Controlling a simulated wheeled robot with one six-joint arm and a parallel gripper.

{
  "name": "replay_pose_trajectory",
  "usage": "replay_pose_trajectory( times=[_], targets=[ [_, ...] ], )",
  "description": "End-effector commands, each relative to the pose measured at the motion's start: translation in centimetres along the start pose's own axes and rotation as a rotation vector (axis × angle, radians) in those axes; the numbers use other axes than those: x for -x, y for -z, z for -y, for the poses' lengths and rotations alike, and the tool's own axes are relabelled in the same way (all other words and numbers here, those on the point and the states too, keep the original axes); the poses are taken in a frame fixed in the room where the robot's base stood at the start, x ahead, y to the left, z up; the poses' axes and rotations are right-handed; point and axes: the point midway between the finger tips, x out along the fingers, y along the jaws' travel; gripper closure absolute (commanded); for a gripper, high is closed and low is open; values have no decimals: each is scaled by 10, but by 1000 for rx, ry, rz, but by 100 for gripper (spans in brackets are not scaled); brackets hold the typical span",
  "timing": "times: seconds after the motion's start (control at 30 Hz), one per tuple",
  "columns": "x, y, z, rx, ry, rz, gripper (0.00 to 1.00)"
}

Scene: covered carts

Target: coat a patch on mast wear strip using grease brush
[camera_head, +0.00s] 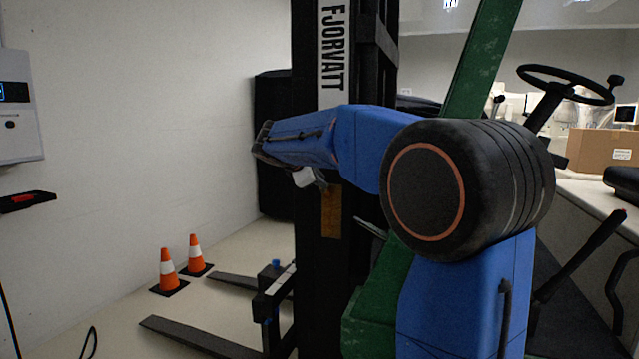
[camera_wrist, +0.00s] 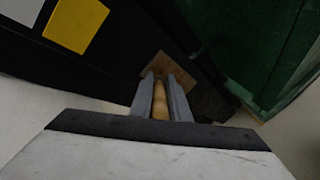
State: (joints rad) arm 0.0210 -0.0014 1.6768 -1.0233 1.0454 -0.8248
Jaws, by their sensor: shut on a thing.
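My gripper (camera_wrist: 160,80) is shut on the tan handle of the grease brush (camera_wrist: 160,102), which lies between its two grey fingers in the wrist view. Just past the fingertips is a brown patch (camera_wrist: 178,66) against the black mast; I cannot tell whether it is brush head or wear strip, or whether they touch. In the head view, the black mast (camera_head: 377,70) stands upright, and a brown-orange strip (camera_head: 331,212), likely the wear strip, shows on it just below my wrist. The brush is not clearly visible there.
A steering wheel (camera_head: 565,85) and green frame (camera_head: 482,60) stand right of the mast. Low forks (camera_head: 195,338) extend left over the floor. Two orange cones (camera_head: 167,270) stand near the wall. A yellow square (camera_wrist: 76,24) marks a black surface in the wrist view.

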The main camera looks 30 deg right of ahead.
Motion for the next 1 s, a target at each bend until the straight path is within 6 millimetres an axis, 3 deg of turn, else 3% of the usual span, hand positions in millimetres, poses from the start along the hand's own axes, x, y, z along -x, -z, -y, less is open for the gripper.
replay_pose_trajectory(
  times=[1.0],
  targets=[
    [12, -13, -19, -1, -1, 0, 100]
  ],
)
